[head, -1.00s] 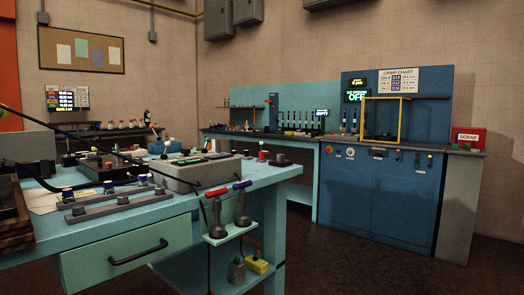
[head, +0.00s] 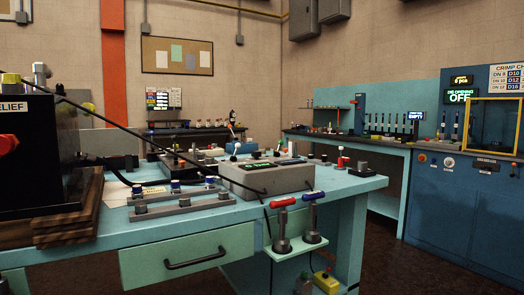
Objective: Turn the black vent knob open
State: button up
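I cannot make out a black vent knob for certain in the head view. A black box (head: 40,175) with a cut-off label reading "ELIEF" stands at the left edge on stacked wooden boards (head: 65,228). It carries a red knob (head: 8,143), partly cut off by the frame edge, and metal fittings (head: 41,74) on top. A dark fitting (head: 112,162) sticks out to its right, with its detail lost in shadow. My gripper is not in view.
The light-blue workbench (head: 190,222) holds a grey box (head: 265,178) and a rail with blue-capped fittings (head: 180,203). A thin black line crosses above it. Red and blue handled tools (head: 283,225) stand on a side shelf. Dark floor (head: 400,260) is free at right.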

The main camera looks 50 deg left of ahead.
aim_at(257, 154)
jog(key=u, duration=0.6)
jog(key=i, duration=1.2)
jog(key=u, duration=0.85)
